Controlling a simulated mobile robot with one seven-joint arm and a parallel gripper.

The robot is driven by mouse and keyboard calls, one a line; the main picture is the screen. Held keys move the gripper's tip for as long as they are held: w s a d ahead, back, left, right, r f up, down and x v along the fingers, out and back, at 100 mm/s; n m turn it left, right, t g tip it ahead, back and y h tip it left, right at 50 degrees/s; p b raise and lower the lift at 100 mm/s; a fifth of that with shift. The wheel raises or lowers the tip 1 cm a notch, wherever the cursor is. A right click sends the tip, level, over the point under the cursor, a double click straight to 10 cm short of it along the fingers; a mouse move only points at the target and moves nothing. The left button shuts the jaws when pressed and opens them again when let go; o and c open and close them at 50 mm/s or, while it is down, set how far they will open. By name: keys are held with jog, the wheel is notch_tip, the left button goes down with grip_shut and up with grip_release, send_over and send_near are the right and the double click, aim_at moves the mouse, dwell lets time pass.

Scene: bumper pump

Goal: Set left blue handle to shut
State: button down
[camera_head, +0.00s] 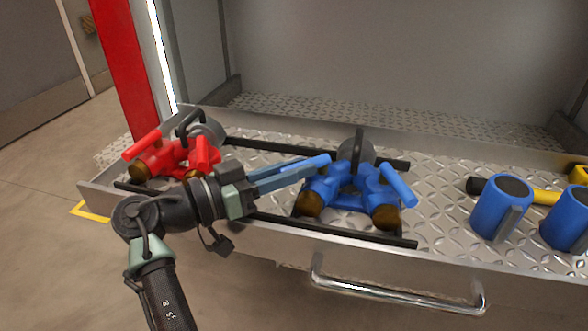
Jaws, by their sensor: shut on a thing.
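The blue valve fitting (352,185) sits on black rails in the drawer, with two brown-capped outlets facing the front. Its left blue handle (318,161) slants out to the left and slightly up. Its right blue handle (398,185) slants down to the right. My gripper (308,168) reaches in from the left, its long blue-grey fingers shut on the left blue handle near its outer end. The fingers hide part of the handle's lower side.
A red valve fitting (172,158) with red handles stands at the left of the drawer (435,226). Blue cylinders (496,211) and a yellow-and-black tool (545,196) lie at the right. A metal bar handle (400,300) runs along the drawer's front. A red post (125,68) rises at the back left.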

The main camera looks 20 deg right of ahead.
jog(key=c, duration=0.8)
grip_release()
jog(key=shift+o, duration=0.2)
jog(key=a+p, duration=0.1)
jog(key=a, duration=0.3)
jog(key=s+a+p, duration=0.1)
jog(key=a, duration=0.3)
jog(key=s+a+p, duration=0.1)
jog(key=a, duration=0.3)
jog(key=shift+s, duration=0.1)
jog(key=shift+a+p, duration=0.3)
jog(key=shift+a, duration=0.1)
jog(key=shift+c, duration=0.2)
